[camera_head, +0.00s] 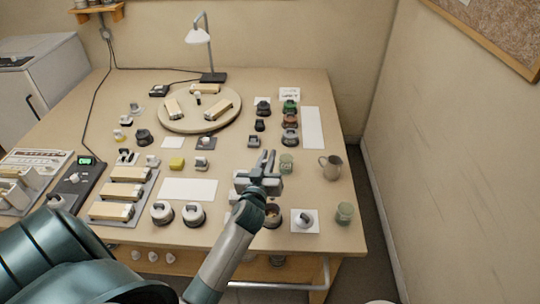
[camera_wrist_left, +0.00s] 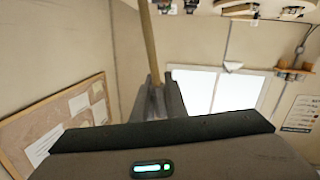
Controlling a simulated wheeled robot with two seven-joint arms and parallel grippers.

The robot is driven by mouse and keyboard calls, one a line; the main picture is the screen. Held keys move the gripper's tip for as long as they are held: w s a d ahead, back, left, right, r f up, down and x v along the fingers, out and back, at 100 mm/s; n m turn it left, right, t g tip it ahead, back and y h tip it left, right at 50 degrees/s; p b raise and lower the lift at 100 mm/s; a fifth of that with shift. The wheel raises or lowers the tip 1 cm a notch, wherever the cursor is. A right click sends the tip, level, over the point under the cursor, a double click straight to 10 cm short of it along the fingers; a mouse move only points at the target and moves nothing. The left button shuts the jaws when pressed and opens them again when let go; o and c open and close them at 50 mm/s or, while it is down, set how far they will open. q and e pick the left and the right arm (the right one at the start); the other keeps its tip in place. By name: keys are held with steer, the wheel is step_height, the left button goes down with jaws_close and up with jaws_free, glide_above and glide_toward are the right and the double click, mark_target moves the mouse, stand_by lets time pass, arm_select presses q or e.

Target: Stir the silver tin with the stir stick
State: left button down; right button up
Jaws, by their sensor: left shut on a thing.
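My left gripper (camera_head: 268,158) reaches over the front right part of the bench. In the left wrist view its fingers (camera_wrist_left: 156,100) are shut on a thin wooden stir stick (camera_wrist_left: 149,42), which runs away from them toward the top edge. The stick is too small to make out in the head view. A round container with brown contents (camera_head: 273,213) stands near the front edge, partly hidden by my left arm. I cannot tell whether it is the silver tin. My right gripper is not in view.
A metal pitcher (camera_head: 330,168) and two greenish cups (camera_head: 344,213) (camera_head: 286,164) stand to the right. Several lidded jars (camera_head: 290,121) stand behind. A round turntable (camera_head: 190,124) and a lamp (camera_head: 208,50) are at the back. A white mat (camera_head: 188,189) lies left of the gripper.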

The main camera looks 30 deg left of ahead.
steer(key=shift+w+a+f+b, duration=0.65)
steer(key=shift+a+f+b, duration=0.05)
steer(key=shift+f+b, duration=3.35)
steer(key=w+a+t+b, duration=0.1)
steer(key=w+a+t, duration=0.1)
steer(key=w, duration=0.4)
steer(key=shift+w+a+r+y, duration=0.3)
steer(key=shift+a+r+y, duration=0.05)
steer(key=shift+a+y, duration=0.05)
